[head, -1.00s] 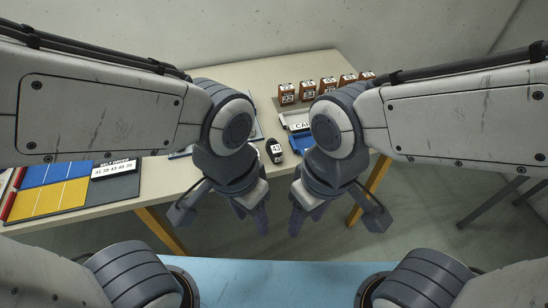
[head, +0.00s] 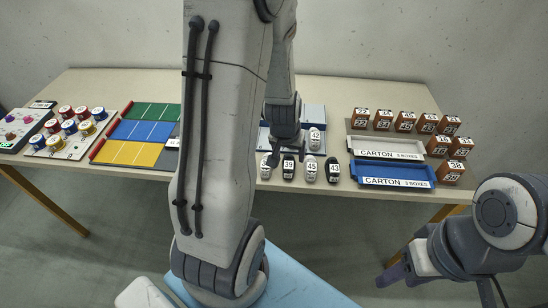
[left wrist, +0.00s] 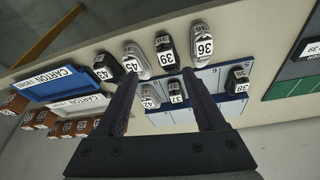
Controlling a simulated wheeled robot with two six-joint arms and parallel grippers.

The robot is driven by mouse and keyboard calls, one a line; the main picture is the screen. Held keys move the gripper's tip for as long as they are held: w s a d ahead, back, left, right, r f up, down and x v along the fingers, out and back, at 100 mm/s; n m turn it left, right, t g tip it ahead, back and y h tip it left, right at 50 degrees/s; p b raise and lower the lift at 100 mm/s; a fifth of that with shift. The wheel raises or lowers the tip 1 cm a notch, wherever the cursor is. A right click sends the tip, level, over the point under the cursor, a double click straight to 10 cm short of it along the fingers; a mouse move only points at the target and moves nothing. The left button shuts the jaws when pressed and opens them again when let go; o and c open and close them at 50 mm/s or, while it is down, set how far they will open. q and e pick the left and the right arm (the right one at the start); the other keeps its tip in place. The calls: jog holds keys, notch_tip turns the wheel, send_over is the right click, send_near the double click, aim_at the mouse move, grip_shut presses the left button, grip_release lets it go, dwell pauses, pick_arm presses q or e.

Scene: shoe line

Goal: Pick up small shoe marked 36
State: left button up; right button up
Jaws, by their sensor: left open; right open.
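The shoe marked 36 is pale grey and white, at the top of the left wrist view (left wrist: 204,42), label facing up. In the head view it is the leftmost of the front row (head: 266,168). My left gripper (head: 288,152) is open above the table by the shoes. In the left wrist view its fingers (left wrist: 161,75) are spread and empty, with the 36 shoe beyond and right of them. My right gripper (head: 392,276) is open and empty at the lower right, off the table's front edge.
Dark shoe 39 (head: 289,168) stands beside 36, then pale 45 (head: 311,169) and dark 43 (head: 333,169). Shoe 42 (head: 315,138) stands behind on the grey-blue rack (head: 313,112). Carton trays (head: 393,184) and small brown boxes (head: 404,120) lie to the right.

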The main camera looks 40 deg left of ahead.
pick_arm(q)
jog(key=a+f, duration=0.1)
jog(key=a, duration=0.1)
jog(key=a+n, duration=0.1)
jog(key=a, duration=0.2)
jog(key=s+a+f+n+y, duration=0.1)
jog(key=a, duration=0.1)
jog(key=shift+a+f, duration=0.2)
jog(key=shift+f, duration=0.15)
jog(key=x, duration=0.4)
jog(key=shift+a+f, duration=0.1)
jog(key=shift+f, duration=0.05)
jog(key=shift+p+x, duration=0.7)
jog(key=shift+x, duration=2.3)
jog(key=shift+s+a, duration=0.1)
jog(key=shift+c, duration=0.3)
grip_shut()
